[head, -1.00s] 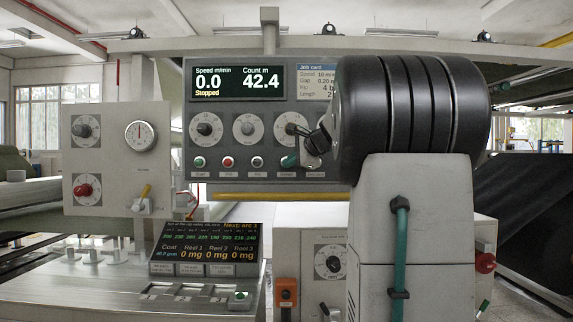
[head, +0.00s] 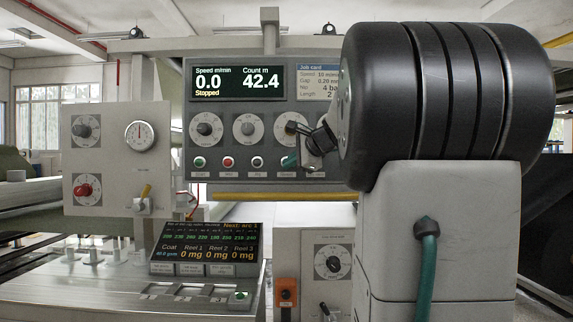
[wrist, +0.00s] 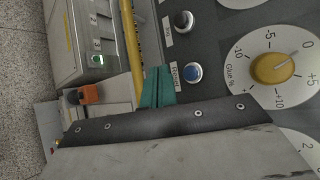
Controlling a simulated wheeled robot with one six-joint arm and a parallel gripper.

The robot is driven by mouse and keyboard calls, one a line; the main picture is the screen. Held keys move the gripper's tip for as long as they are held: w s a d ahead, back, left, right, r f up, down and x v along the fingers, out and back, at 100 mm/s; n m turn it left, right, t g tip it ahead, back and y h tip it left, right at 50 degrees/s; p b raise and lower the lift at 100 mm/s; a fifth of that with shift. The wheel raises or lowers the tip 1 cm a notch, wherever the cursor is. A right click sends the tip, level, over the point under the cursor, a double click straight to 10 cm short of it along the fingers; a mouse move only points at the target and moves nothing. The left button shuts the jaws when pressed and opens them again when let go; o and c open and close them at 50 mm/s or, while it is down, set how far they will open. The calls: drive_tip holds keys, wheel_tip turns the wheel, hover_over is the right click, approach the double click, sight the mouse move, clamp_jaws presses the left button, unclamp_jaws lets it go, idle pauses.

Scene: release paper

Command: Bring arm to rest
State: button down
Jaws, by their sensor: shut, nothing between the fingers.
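My gripper (head: 291,161) shows in the head view in front of the lower right part of the grey console panel (head: 235,119), partly hidden behind my large dark arm joint. Its teal fingers show in the wrist view (wrist: 157,87), pressed together with nothing between them. There they appear near a blue button (wrist: 192,72) and a yellow bar (wrist: 133,45); I cannot tell the exact gap to the panel. My arm fills the right side of the head view and hides part of the console.
The console display (head: 235,80) reads 0.0, Stopped, and 42.4. A grey box (head: 108,158) with knobs and a gauge stands at left. A lower screen (head: 206,245) sits on a metal bench. An orange switch box (head: 286,292) is low at centre. A yellow glue dial (wrist: 272,68) shows in the wrist view.

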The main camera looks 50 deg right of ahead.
idle(0.7)
drive_tip(key=s+a+f+n+g+y, duration=0.2)
drive_tip(key=s+a+f+n+g, duration=0.3)
drive_tip(key=a+f, duration=0.5)
drive_tip(key=s+a+f+n+g+y, duration=0.2)
drive_tip(key=s+a+f+n, duration=0.2)
drive_tip(key=a+f+n, duration=0.45)
drive_tip(key=s+a+f+n+g+h, duration=0.1)
drive_tip(key=s+a+f+n+g, duration=0.1)
drive_tip(key=s+a+f+n, duration=0.3)
drive_tip(key=s+a+f+n+g, duration=0.2)
drive_tip(key=s+a+f+n, duration=0.3)
drive_tip(key=s+a, duration=0.5)
drive_tip(key=a+f, duration=0.1)
drive_tip(key=a, duration=0.3)
drive_tip(key=shift+s+a+f+h, duration=0.15)
drive_tip(key=shift+a+f+h, duration=0.05)
drive_tip(key=shift+h, duration=0.2)
